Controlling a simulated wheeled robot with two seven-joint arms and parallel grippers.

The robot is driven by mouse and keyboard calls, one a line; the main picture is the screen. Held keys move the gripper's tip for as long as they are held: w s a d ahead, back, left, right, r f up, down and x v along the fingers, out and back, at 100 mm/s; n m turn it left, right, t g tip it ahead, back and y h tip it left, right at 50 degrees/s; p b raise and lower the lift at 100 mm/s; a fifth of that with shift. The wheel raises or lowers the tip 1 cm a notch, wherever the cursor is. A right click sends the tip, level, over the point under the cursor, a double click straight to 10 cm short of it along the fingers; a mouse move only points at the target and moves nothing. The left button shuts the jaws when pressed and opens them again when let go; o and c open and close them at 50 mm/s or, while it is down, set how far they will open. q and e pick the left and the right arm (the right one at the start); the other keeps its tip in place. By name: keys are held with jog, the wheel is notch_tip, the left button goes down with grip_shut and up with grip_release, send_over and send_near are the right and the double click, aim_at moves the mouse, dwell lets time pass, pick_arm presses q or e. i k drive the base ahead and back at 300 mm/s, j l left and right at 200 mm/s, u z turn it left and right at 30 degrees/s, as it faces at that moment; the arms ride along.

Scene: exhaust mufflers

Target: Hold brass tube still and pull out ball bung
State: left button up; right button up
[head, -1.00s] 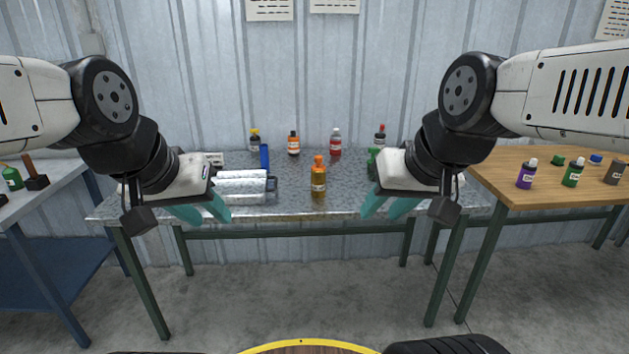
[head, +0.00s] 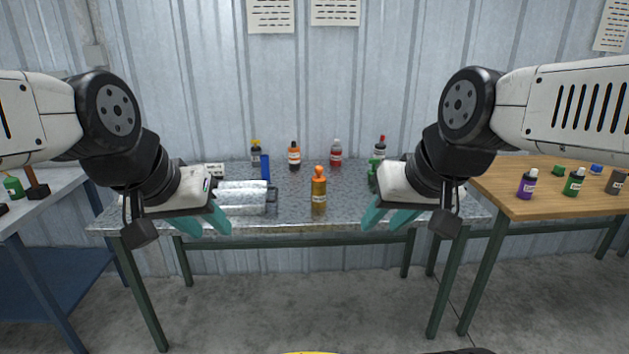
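The brass tube (head: 319,197) stands upright near the front middle of the metal table, with a pale label on its side. The orange ball bung (head: 319,173) sits in its top end. My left gripper (head: 208,222) is to the left of the tube, near the table's front edge, its teal fingers apart and empty. My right gripper (head: 383,220) is to the right of the tube, also with its teal fingers apart and empty. Neither gripper touches the tube or the bung.
A wooden table (head: 540,200) with more bottles is at right. The tabletop around the tube is clear.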

aim_at(318, 177)
jog(key=i+l+u, duration=0.1)
jog(key=u, duration=0.5)
jog(key=i+l+u, duration=0.1)
jog(key=l+u, duration=0.2)
jog(key=l, duration=0.6)
jog(key=l+u, duration=0.3)
jog(key=l, duration=1.6)
